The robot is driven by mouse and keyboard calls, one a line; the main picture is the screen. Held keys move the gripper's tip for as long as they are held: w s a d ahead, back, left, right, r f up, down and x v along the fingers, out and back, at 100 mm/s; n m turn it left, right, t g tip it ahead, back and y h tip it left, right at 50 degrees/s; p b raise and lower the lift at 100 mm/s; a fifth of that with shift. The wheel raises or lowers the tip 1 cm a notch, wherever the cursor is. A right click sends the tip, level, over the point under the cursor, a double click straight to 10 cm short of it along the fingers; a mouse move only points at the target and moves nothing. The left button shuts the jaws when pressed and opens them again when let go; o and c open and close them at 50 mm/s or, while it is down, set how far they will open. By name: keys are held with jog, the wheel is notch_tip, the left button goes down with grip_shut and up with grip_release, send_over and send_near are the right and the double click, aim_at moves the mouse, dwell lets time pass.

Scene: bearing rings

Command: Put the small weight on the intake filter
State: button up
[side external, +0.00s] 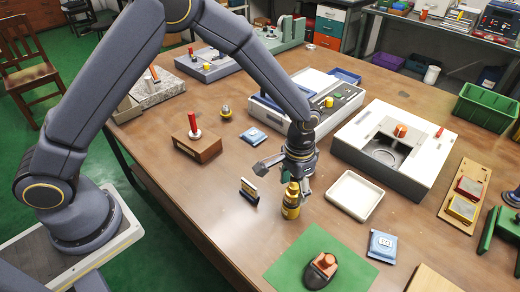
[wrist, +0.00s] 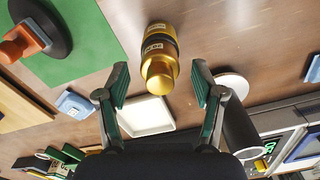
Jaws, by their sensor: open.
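A brass weight (side external: 291,203) with a knob on top and a pale label stands upright on the brown table. It also shows in the wrist view (wrist: 158,60). My gripper (side external: 287,180) is open above and around the weight's top; in the wrist view its two green-padded fingers (wrist: 160,88) are on either side of the knob, with gaps. A smaller brass-coloured knobbed piece (side external: 225,113) stands farther back left. I cannot tell for sure which thing is the intake filter; a white housing (side external: 372,165) with a round recess stands at the right.
A green mat (side external: 285,268) with a dark stamp-like tool (side external: 321,270) lies in front. Blue packets (side external: 383,247) and a wooden block (side external: 197,148) stand nearby.

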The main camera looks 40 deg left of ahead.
aim_at(293, 186)
jog(key=s+a+r+n+t, duration=0.1)
jog(key=s+a+r, duration=0.15)
jog(key=r, duration=0.75)
jog(key=s+a+r+t, duration=0.1)
jog(key=a+r, duration=0.3)
jog(key=r, duration=0.5)
jog(key=s+a+r+n+t, duration=0.1)
jog(key=s+a+r, duration=0.2)
jog(key=s+a, duration=0.3)
jog(key=s+a+r+n+t, duration=0.1)
jog(key=s+a+r+t, duration=0.1)
jog(key=s+a, duration=0.4)
jog(key=s+r, duration=0.1)
jog(key=s, duration=0.3)
jog(key=shift+s+r+n+t, duration=0.2)
jog(key=shift+s+n+t, duration=0.05)
jog(key=shift+n+t, duration=0.05)
